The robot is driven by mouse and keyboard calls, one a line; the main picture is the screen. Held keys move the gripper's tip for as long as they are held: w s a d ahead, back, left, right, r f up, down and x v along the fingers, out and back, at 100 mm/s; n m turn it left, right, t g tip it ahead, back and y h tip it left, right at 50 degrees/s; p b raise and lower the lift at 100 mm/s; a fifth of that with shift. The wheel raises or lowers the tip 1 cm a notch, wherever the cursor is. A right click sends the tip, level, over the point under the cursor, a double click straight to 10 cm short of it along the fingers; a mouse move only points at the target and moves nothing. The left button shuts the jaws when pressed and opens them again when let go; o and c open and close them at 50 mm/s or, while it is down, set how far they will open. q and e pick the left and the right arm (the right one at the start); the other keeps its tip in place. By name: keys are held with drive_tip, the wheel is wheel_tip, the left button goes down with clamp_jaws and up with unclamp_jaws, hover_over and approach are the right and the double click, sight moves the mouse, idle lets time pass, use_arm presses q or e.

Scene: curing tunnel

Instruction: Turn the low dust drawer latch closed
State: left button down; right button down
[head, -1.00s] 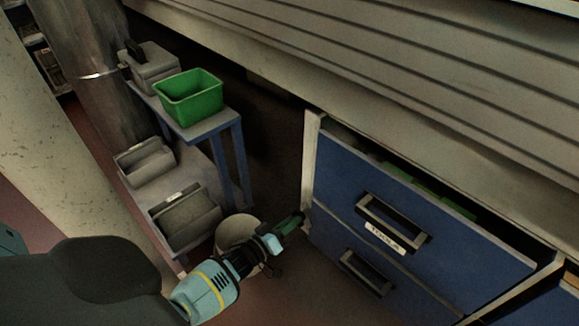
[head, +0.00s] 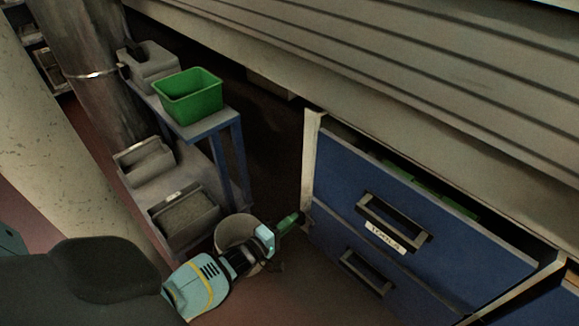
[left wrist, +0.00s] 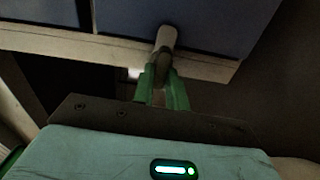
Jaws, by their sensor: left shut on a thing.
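The low dust drawer latch (left wrist: 166,40) shows in the left wrist view as a pale, rounded handle at the edge of a blue drawer front. My left gripper (left wrist: 162,88) has its green fingers shut on the latch's near end. In the head view my left gripper (head: 289,222) reaches the left post of the blue drawer unit, low beside the lower drawer (head: 352,268). The latch is too small and covered there to make out its angle. My right gripper is not in view.
The upper drawer (head: 345,185) has a handle and a white label. A blue-grey shelf rack (head: 186,128) with a green bin (head: 188,98) and grey bins stands to the left. A pale bucket (head: 232,228) stands behind my left wrist.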

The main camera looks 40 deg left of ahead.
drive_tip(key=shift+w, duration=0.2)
use_arm(q)
drive_tip(key=shift+n, duration=0.3)
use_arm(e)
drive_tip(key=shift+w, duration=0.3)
